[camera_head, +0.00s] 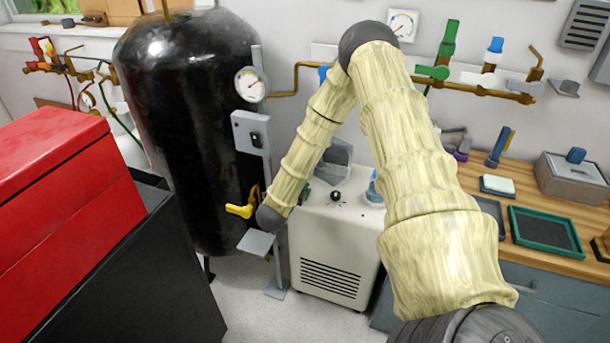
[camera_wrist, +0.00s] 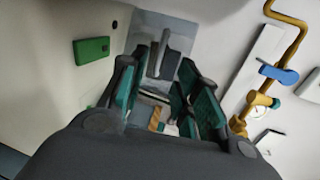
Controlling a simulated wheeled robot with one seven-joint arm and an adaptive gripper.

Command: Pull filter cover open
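A grey plate with a raised upright bar, which looks like the filter cover (camera_wrist: 176,31), is straight ahead in the wrist view. In the head view a grey panel (camera_head: 338,153) at the back of the white cabinet looks like the same part, partly behind my arm. My gripper (camera_wrist: 165,66) has green-padded fingers spread apart. The bar appears in the gap between the fingertips, with no finger visibly closed on it. I cannot tell how far the bar reaches into the gap. In the head view my gripper is mostly hidden behind my forearm.
The white cabinet (camera_head: 332,250) stands under the panel, with a black knob (camera_head: 336,196) on top. A black tank (camera_head: 185,130) is at left. A brass pipe with a blue valve (camera_wrist: 278,75) runs close on the right in the wrist view. A wooden bench (camera_head: 560,265) is at right.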

